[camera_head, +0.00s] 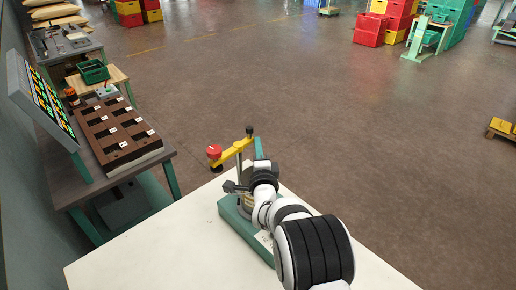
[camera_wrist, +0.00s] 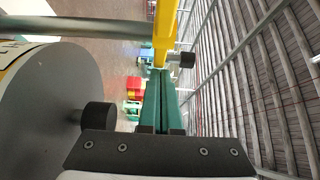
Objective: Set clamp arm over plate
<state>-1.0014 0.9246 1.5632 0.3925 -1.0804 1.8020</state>
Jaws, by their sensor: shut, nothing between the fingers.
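The yellow clamp arm (camera_head: 232,150) sits on top of an upright metal post (camera_head: 239,168). A red knob (camera_head: 214,152) is at its left end and a black knob (camera_head: 249,131) at its right end. The post belongs to a green-based fixture (camera_head: 232,215) on the white table. In the wrist view, a grey round plate (camera_wrist: 45,110) with a black knob (camera_wrist: 98,116) fills the left side. My gripper (camera_wrist: 160,74) is shut and empty, its green fingers pointing toward the yellow arm (camera_wrist: 165,25) near its black knob (camera_wrist: 187,60). I cannot tell whether they touch. My wrist hides much of the fixture in the head view.
The white table top (camera_head: 130,255) is clear left of the fixture. Stacked crates (camera_head: 370,29) stand far off across open floor.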

